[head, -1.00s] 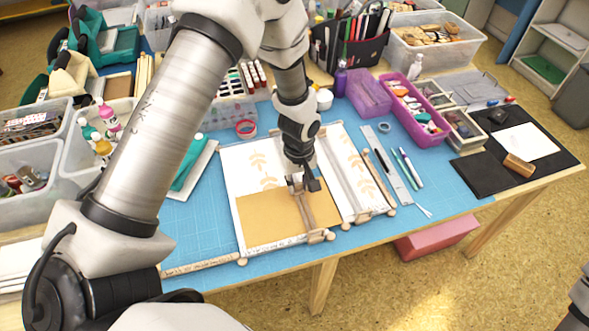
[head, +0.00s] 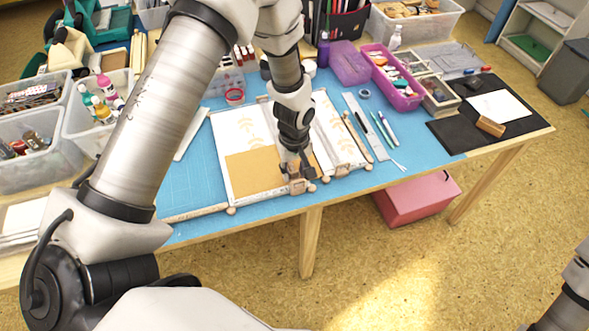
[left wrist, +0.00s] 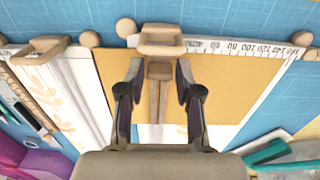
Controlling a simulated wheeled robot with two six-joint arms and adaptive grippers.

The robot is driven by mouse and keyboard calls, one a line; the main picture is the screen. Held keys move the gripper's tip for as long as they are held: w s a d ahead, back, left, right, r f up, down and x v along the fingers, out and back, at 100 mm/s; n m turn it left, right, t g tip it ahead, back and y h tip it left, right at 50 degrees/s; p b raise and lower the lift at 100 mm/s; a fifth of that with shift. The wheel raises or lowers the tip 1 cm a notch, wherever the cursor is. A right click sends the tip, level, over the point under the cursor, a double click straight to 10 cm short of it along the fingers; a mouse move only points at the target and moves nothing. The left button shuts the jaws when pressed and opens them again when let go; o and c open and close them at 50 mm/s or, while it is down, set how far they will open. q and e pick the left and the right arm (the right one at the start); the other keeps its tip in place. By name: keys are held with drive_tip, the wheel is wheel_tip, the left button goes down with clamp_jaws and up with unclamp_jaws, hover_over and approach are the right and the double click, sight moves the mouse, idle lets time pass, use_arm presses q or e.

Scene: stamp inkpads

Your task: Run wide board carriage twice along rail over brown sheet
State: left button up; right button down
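The wide board (head: 225,165) lies on the blue mat with the brown sheet (head: 252,172) on its near part. Its beige carriage (head: 298,187) sits at the near rail, close to the rail's right end. The left wrist view shows the carriage's block (left wrist: 160,38) on the ruled rail (left wrist: 225,46) and its narrow arm reaching across the brown sheet (left wrist: 230,85). My left gripper (head: 297,172) is above the carriage. Its two fingers (left wrist: 160,75) stand apart on either side of the carriage arm, with gaps visible. My right gripper is out of view.
A narrower board (head: 345,145) with its own carriage (left wrist: 38,50) lies close on the right. Pens (head: 384,128) and a steel ruler (head: 366,125) lie beyond it. A black mat (head: 460,130) with a wooden block (head: 490,126) is at far right.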

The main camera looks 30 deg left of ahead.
sight(295, 172)
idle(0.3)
use_arm(q)
wheel_tip(295, 172, up, 12)
idle(0.3)
idle(0.5)
